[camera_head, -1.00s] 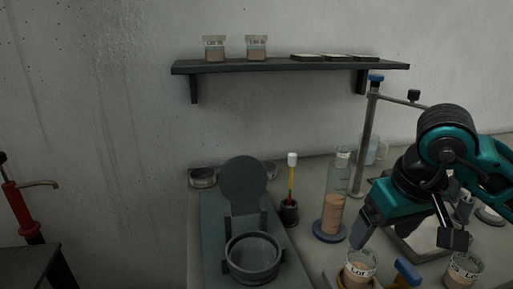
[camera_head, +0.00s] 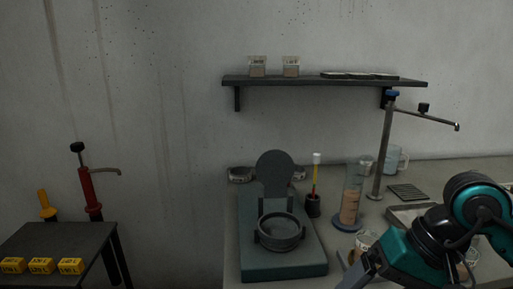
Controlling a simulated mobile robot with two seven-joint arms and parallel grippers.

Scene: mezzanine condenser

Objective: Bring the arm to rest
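My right arm with its teal and black gripper (camera_head: 408,276) comes in low at the right edge, over the right part of the bench (camera_head: 480,172). Its fingers are spread apart with nothing seen between them, so it looks open; the fingertips are near the bottom edge of the view. A cup (camera_head: 366,239) with sand-coloured contents is partly hidden behind it. My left gripper is not in view.
A dark press-like device (camera_head: 280,232), a pencil holder (camera_head: 313,206), a sand-filled cylinder (camera_head: 350,207) and a tap stand (camera_head: 384,150) stand on the bench. A shelf (camera_head: 310,84) holds two jars. At left, a side table (camera_head: 60,240) carries yellow blocks beside a red pump (camera_head: 90,190).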

